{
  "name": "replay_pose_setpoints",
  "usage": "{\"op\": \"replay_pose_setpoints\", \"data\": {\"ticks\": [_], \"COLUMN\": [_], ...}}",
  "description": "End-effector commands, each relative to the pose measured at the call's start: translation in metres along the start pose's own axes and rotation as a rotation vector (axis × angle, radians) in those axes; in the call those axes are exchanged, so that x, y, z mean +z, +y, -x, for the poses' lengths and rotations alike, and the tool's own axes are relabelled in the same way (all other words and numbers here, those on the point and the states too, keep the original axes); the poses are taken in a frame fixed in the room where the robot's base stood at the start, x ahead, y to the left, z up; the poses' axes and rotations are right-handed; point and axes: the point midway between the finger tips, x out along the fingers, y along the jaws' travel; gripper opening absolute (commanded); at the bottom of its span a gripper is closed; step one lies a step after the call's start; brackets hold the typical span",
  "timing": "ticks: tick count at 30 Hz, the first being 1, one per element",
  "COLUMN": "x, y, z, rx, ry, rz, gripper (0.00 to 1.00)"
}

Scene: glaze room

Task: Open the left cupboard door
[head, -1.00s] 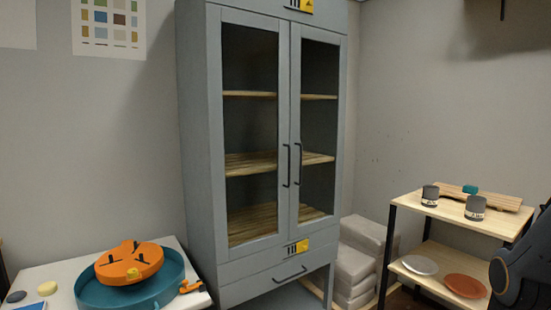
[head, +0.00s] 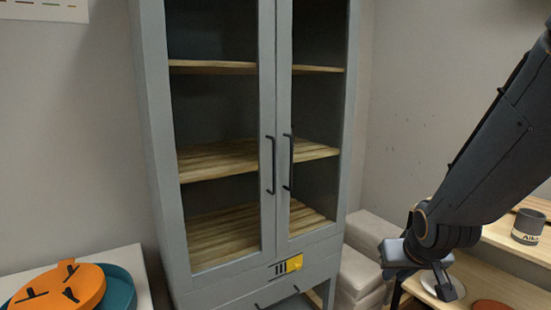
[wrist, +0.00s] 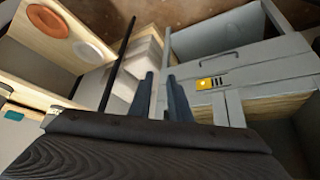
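The tall grey cupboard (head: 158,150) has two framed doors, both shut, with wooden shelves showing inside. The left door (head: 266,90) carries a dark vertical bar handle (head: 271,165) on its inner edge. The right door (head: 283,90) has a matching handle (head: 289,162) beside it. My gripper (head: 424,270) is low at the right, well away from both handles and in front of the side shelf. In the wrist view my gripper (wrist: 160,98) shows two dark fingers apart with nothing between them. The cupboard's lower front (wrist: 265,75) shows there at the right.
A shelf unit (head: 515,238) with a grey cup (head: 528,227) stands at the right; its plates show in the wrist view (wrist: 48,22). Pale stacked blocks (head: 358,275) sit beside the cupboard. A white table (head: 125,262) with an orange object (head: 62,290) is at the left.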

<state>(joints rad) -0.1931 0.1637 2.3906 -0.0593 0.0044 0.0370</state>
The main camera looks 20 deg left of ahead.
Motion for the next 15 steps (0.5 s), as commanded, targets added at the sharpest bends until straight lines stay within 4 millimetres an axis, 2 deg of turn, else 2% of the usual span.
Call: {"op": "replay_pose_setpoints", "data": {"ticks": [1, 3, 5, 6, 10, 12, 15], "x": [-0.039, -0.092, -0.132, -0.155, -0.21, -0.228, -0.242], "y": [-0.027, -0.065, -0.101, -0.125, -0.196, -0.225, -0.253], "z": [-0.006, -0.009, -0.005, 0.0, 0.025, 0.04, 0.056], "rx": [-0.033, -0.083, -0.133, -0.169, -0.282, -0.334, -0.389], "ry": [0.11, 0.272, 0.406, 0.49, 0.725, 0.819, 0.913], "rz": [0.044, 0.092, 0.127, 0.146, 0.19, 0.204, 0.212], "gripper": [0.17, 0.17, 0.17, 0.17, 0.17, 0.17, 0.17]}}
